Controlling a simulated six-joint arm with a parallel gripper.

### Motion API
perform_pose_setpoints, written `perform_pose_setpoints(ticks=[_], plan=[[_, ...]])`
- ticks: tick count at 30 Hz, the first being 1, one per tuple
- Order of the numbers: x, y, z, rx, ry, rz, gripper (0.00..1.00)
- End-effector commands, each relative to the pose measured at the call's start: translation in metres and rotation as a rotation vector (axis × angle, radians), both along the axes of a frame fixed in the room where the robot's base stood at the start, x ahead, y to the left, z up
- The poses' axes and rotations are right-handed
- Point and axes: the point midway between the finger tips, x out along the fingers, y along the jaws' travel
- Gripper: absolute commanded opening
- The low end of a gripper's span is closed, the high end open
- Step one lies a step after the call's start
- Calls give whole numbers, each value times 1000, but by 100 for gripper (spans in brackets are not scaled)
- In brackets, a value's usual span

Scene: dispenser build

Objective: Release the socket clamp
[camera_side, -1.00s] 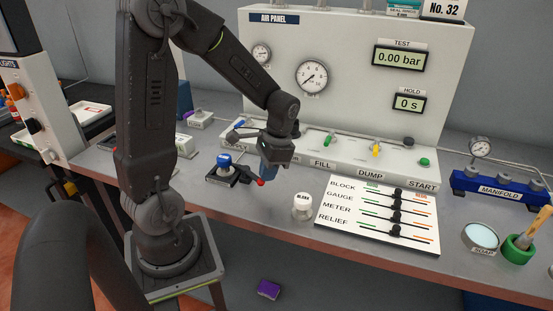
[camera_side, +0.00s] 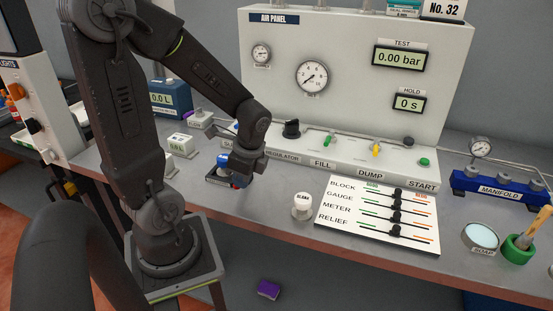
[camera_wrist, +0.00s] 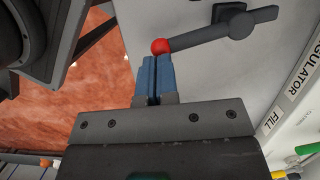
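The socket clamp's lever (camera_wrist: 205,37) is dark grey with a red ball knob (camera_wrist: 161,46) at its end, in the wrist view. My gripper (camera_wrist: 158,58) has blue fingers pressed nearly together, with only a thin dark line between them and nothing seen held. Its tips are at the red knob, seemingly against it; exact contact is unclear.
A white jar (camera_side: 301,206) and the white slider board (camera_side: 375,216) lie to the right. The air panel (camera_side: 330,90) with its valve shelf stands behind. The front bench edge is close. A small white box (camera_side: 180,145) is behind left.

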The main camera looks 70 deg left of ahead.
Motion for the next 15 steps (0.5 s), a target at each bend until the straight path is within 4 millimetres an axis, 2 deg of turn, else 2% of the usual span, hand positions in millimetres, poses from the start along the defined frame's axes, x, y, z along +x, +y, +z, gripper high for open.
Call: perform_pose_setpoints(ticks=[3,15], plan=[[-6,1,-2,-3,8,5,0],[-10,2,-2,-6,12,5,0]])
